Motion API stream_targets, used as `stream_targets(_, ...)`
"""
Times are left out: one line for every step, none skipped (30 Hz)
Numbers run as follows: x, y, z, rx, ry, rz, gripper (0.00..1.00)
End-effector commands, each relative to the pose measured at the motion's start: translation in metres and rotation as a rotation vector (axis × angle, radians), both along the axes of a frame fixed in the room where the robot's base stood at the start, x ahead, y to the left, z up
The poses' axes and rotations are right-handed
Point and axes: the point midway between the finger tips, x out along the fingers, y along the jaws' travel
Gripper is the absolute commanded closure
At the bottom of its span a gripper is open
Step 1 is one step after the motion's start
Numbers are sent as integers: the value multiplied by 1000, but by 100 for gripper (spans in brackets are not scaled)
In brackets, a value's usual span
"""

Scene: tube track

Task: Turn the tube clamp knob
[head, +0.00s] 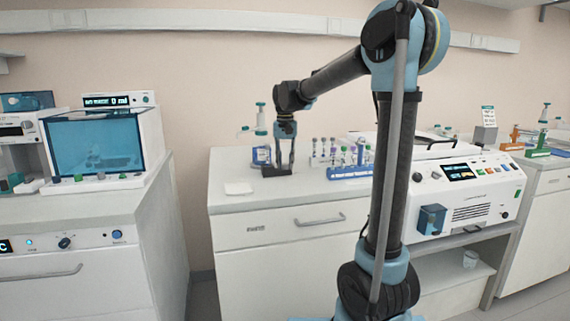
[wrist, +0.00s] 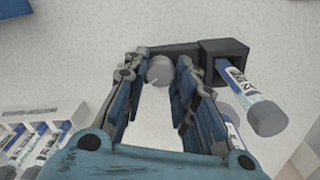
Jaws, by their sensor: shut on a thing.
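The tube clamp is a dark frame; its square block (wrist: 223,60) and crossbar show at the top of the wrist view. A round grey knob (wrist: 160,70) sits on the clamp between the fingertips. My gripper (wrist: 156,66) points at the clamp and its fingers are closed around the knob. A tube with a blue and white label and a grey cap (wrist: 267,118) sticks out of the block, right of my fingers. In the head view my gripper (head: 285,150) points down over the dark clamp base (head: 276,171) on the white counter. The knob is hidden there.
A blue rack with several tubes (head: 350,171) stands right of my gripper in the head view. A small white pad (head: 238,188) lies left of the clamp. A white machine (head: 462,190) stands farther right. The counter front (head: 300,200) is clear.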

Motion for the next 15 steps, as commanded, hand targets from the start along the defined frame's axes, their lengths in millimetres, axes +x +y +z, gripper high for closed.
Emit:
stream_targets(1, 0, 0, 1, -1, 42, 98)
stream_targets(1, 0, 0, 1, -1, 70, 98)
stream_targets(1, 0, 0, 1, -1, 108, 98)
stream_targets(1, 0, 0, 0, -1, 137, 98)
stream_targets(1, 0, 0, 0, -1, 165, 98)
stream_targets(1, 0, 0, 0, -1, 203, 98)
stream_targets(1, 0, 0, 0, -1, 231, 98)
stream_targets(1, 0, 0, 0, -1, 260, 98)
stream_targets(1, 0, 0, 0, -1, 298, 98)
stream_targets(1, 0, 0, 0, -1, 326, 98)
stream_targets(1, 0, 0, 0, -1, 355, 98)
stream_targets(1, 0, 0, 0, -1, 393, 98)
stream_targets(1, 0, 0, 0, -1, 421, 98)
stream_targets(1, 0, 0, 0, -1, 450, 98)
stream_targets(1, 0, 0, 0, -1, 487, 98)
